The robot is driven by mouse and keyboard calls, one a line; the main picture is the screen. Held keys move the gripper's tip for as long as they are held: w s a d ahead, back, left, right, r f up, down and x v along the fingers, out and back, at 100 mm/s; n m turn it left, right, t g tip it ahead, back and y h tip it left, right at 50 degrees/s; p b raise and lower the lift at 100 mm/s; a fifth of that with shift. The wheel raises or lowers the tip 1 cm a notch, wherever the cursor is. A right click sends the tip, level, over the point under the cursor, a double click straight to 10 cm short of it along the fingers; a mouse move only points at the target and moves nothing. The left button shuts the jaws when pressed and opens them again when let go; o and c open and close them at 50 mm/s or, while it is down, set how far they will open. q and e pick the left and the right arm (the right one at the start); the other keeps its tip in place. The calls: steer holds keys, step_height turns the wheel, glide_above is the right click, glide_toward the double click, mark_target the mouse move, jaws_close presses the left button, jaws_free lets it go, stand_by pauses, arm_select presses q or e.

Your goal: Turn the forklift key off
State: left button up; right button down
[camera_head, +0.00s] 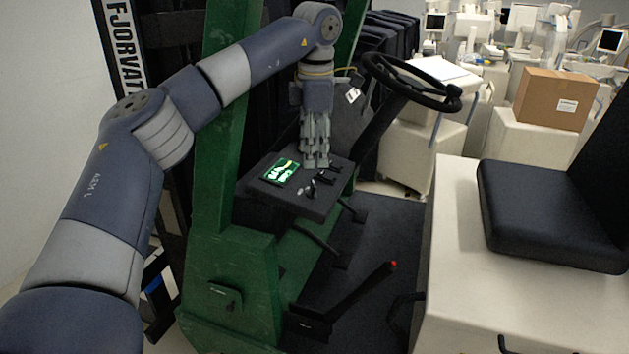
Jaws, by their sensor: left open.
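The forklift's dark dashboard panel (283,203) carries a lit green display (280,171). Just right of the display is a small key-like piece (309,190) with a pale spot; it is too small to tell which way it is turned. My left gripper (315,163) points down over the far part of the panel, beyond this piece and close to the small black levers. It is open and holds nothing visible. Whether its fingertips touch the panel or a lever, I cannot tell. My right gripper is out of view.
A black steering wheel (412,80) stands right of my left gripper. A green mast post (221,130) rises to the left. A black seat (550,215) is at the right. A red-tipped lever (360,291) rises from the dark floor. A cardboard box (553,99) stands behind.

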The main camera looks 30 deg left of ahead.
mark_target(313, 183)
arm_select(q)
steer(key=f, duration=0.2)
steer(key=f+p, duration=0.1)
steer(key=f, duration=0.4)
steer(key=shift+w+a+f+p, duration=0.2)
steer(key=shift+w+a+p, duration=0.05)
steer(key=shift+a+p, duration=0.1)
steer(key=shift+w+f, duration=0.15)
steer(key=shift+f, duration=0.6)
steer(key=c, duration=1.1)
